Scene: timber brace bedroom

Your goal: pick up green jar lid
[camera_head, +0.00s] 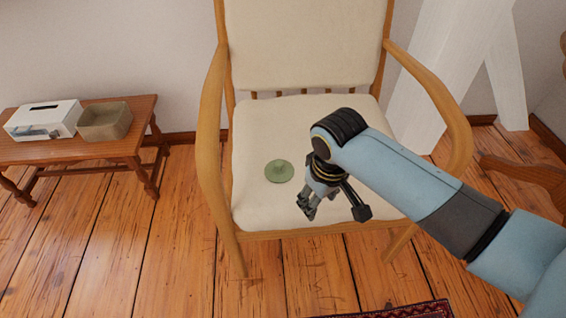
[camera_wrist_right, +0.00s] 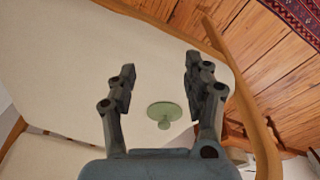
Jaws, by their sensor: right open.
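The green jar lid (camera_head: 279,171) lies on the cream seat of the wooden armchair (camera_head: 252,133), left of my right gripper. It is a round disc with a small knob on top. My right gripper (camera_head: 308,212) is above the seat, pointing down, apart from the lid and empty. In the right wrist view the lid (camera_wrist_right: 164,112) shows between the two spread fingers of the gripper (camera_wrist_right: 160,75), beyond them and nearer the right finger. My left gripper is not in view.
The chair's wooden armrests (camera_head: 213,120) rise on both sides of the seat. A low wooden bench (camera_head: 65,148) at the left holds a white box (camera_head: 44,119) and a tan bin (camera_head: 105,121). A patterned rug (camera_head: 405,311) lies at the front. White timber braces (camera_head: 435,75) stand behind right.

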